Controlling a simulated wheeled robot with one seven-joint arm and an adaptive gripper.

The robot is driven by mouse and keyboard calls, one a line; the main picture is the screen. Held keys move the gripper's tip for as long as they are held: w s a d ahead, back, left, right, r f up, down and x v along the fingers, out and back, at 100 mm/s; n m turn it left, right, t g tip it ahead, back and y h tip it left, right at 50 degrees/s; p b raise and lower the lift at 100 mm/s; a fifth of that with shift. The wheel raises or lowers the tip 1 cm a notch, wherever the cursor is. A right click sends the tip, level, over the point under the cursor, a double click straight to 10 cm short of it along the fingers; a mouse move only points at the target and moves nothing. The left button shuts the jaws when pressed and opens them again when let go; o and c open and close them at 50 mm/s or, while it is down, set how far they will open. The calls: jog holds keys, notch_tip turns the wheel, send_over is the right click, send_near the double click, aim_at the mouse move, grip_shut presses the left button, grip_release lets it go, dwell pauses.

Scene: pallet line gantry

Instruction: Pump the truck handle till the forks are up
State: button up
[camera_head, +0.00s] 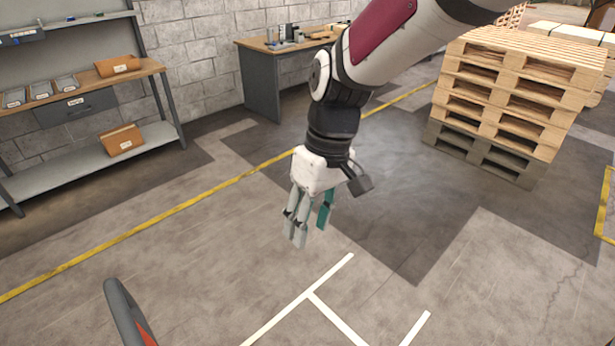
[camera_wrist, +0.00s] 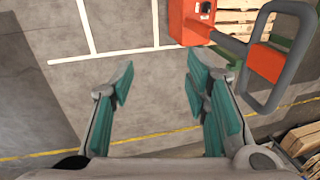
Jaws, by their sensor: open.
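The truck handle is a dark grey loop with an orange-red centre, and part of it (camera_head: 124,312) shows at the lower left of the head view. In the wrist view the handle loop (camera_wrist: 303,50) is at the upper right, joined by a bar to the orange-red truck body (camera_wrist: 187,22). My gripper (camera_head: 309,233) hangs above the floor with its fingers pointing down. In the wrist view its teal-padded fingers (camera_wrist: 160,85) are apart with nothing between them. The handle is beside the gripper and not touching it. The forks cannot be made out.
Stacked wooden pallets (camera_head: 515,95) stand at the right of the head view. A workbench (camera_head: 268,46) stands by the wall, and a shelf unit (camera_head: 90,80) with brown bins is at the left. White (camera_head: 310,293) and yellow lines mark the floor. The floor under my gripper is clear.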

jog(key=a+p+x, duration=0.1)
jog(key=x, duration=1.4)
jog(key=shift+s+a, duration=0.25)
jog(key=shift+a, duration=0.05)
jog(key=shift+r, duration=0.1)
grip_shut()
grip_release()
jog(key=v, duration=1.2)
jog(key=shift+w, duration=0.2)
